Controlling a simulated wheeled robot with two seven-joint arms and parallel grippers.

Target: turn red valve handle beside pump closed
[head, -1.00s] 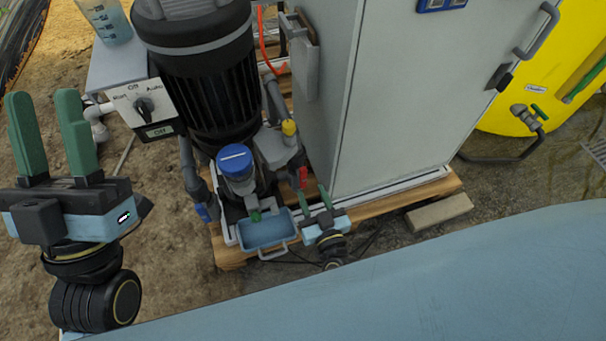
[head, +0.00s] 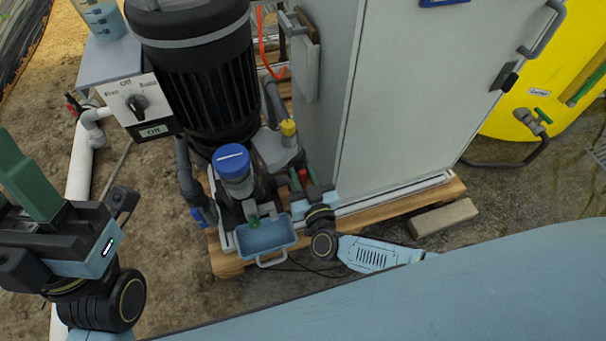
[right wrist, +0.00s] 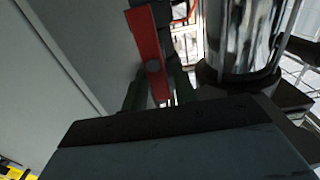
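The red valve handle (head: 303,178) stands low beside the pump (head: 210,90), near the grey cabinet's lower left edge. In the right wrist view the red handle (right wrist: 150,52) is a long flat bar with a round bolt; its lower end runs down between my green fingers. My right gripper (head: 302,172) is open around the handle, one finger on each side. I cannot tell whether either finger touches it. My left gripper (head: 12,165) is open and empty at the left edge, partly out of view, away from the pump.
A blue tray (head: 265,252) sits just left of my right gripper. The grey cabinet (head: 400,110) rises close on its right. A switch box (head: 138,104) reading ON and a white pipe (head: 80,165) are at the left. A yellow tank (head: 520,110) stands at the right.

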